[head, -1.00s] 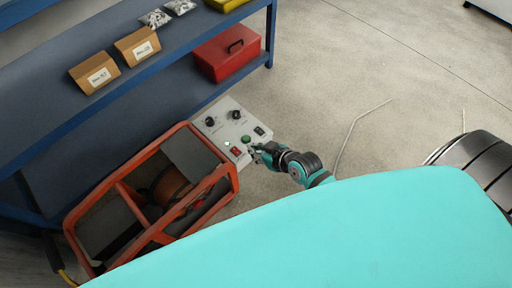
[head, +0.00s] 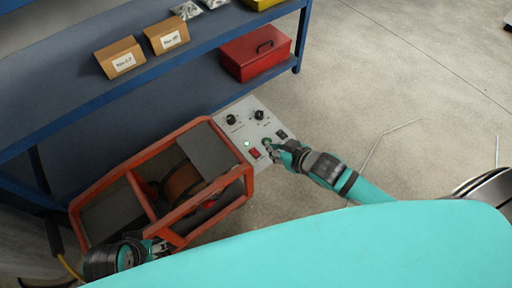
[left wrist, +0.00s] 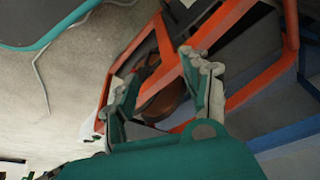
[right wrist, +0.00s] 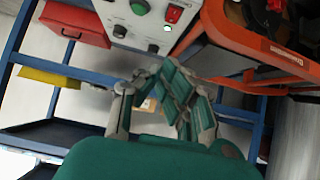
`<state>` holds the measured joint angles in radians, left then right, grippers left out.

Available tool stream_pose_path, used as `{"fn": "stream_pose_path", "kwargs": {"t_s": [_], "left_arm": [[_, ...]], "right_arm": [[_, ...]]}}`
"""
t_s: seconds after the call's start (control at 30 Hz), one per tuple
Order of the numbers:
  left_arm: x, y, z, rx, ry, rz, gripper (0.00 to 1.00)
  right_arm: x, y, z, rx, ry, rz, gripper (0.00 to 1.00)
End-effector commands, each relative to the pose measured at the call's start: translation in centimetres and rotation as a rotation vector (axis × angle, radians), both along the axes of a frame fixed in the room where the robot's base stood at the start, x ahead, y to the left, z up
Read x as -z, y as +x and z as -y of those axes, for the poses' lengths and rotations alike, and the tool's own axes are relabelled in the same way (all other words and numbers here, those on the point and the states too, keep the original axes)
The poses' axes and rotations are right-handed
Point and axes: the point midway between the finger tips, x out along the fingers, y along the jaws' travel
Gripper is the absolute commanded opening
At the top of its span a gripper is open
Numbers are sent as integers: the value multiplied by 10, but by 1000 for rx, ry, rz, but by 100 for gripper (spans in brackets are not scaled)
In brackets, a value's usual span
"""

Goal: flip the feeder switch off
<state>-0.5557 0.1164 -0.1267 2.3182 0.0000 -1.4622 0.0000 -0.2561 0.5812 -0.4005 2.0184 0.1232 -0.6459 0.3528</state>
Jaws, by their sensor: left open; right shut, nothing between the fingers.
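The right wrist view shows the red switch (right wrist: 174,14) beyond the fingers, beside a green button (right wrist: 140,7). My left gripper (left wrist: 160,72) is open and empty near the orange frame (left wrist: 238,28).
The feeder's orange tube frame (head: 160,148) surrounds a brown spool. A blue shelf (head: 120,92) with cardboard boxes (head: 122,58) and a red toolbox (head: 252,60) stands behind it. My turquoise body fills the bottom. Concrete floor is open at right.

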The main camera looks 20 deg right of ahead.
Motion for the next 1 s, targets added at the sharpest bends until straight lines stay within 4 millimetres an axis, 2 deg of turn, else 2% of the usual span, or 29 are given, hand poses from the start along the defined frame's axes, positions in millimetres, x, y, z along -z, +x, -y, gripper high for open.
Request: {"fn": "stream_pose_path", "kwargs": {"t_s": [0.17, 0.57, 0.77, 0.8, 1.0], "left_arm": [[-12, -3, -1, -1, 0, 6, 48], [-14, -4, -1, -1, 0, 7, 48], [-36, -12, -2, -2, -1, 25, 48], [-29, -11, -2, -2, 0, 20, 48], [-13, -9, -2, -1, -2, 28, 48]], "right_arm": [[0, -1, 0, 3, 2, 0, 0], [3, 2, -1, 3, 3, 0, 0], [20, 21, -8, 5, 4, 2, 0], [27, 28, -10, 5, 3, 1, 0], [52, 60, -21, 4, 2, 1, 0]]}}
